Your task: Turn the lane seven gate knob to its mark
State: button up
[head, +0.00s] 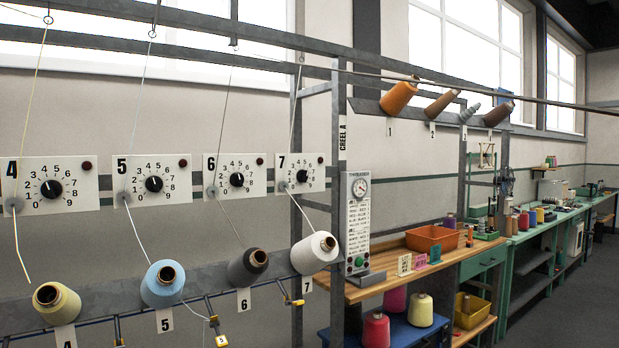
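The lane seven gate knob (302,176) is a small black round dial on a white plate (313,185) marked 7, on the rail left of the creel post. Numbers run around it. Its pointer is too small to read surely, and I cannot make out a separate mark. A dark red round button or lamp (320,160) sits at the plate's upper right. A thread passes down the plate's left side to a white cone (314,252) below, labelled 7. My gripper is not in view.
Similar plates for lanes 4 (75,203), 5 (175,196) and 6 (254,190) stand to the left. Threads cross in front, above coloured cones. A threader panel (357,220) and a wooden bench (385,289) with an orange bin (432,238) stand right. Floor shows at far right.

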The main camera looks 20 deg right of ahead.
aim_at(303, 175)
jog(key=z, duration=0.05)
jog(key=i, duration=1)
jog(key=u, duration=0.1)
